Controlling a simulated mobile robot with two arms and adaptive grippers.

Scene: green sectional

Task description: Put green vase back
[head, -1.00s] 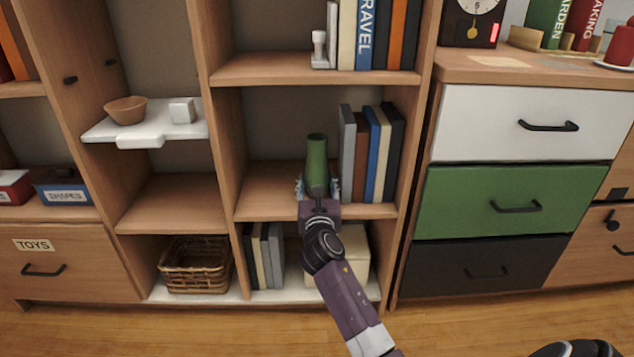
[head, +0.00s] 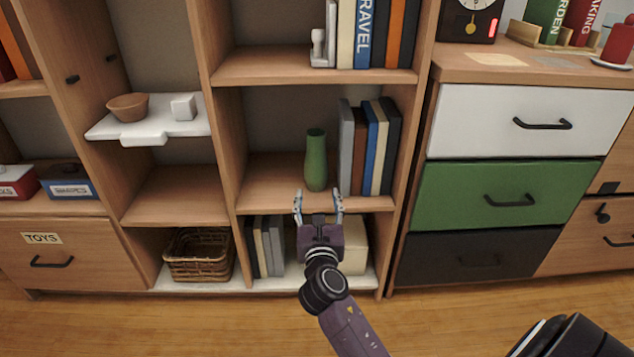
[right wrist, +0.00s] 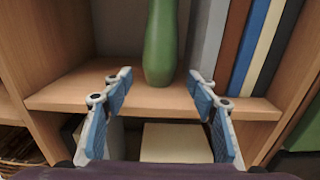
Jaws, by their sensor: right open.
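The green vase (head: 316,160) stands upright on the middle shelf (head: 265,190), just left of a row of books. It also shows in the right wrist view (right wrist: 160,45), straight ahead of the fingers and apart from them. My right gripper (head: 319,196) is open and empty, in front of the shelf's front edge and a little below the vase. In the right wrist view its two blue-padded fingers (right wrist: 160,95) are spread wide with nothing between them. My left gripper is not in view.
Several books (head: 370,145) stand right of the vase, close to it. The shelf left of the vase is bare. Below are grey books (head: 265,245), a cream box (head: 354,245) and a wicker basket (head: 198,255). Drawers (head: 505,195) stand at the right.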

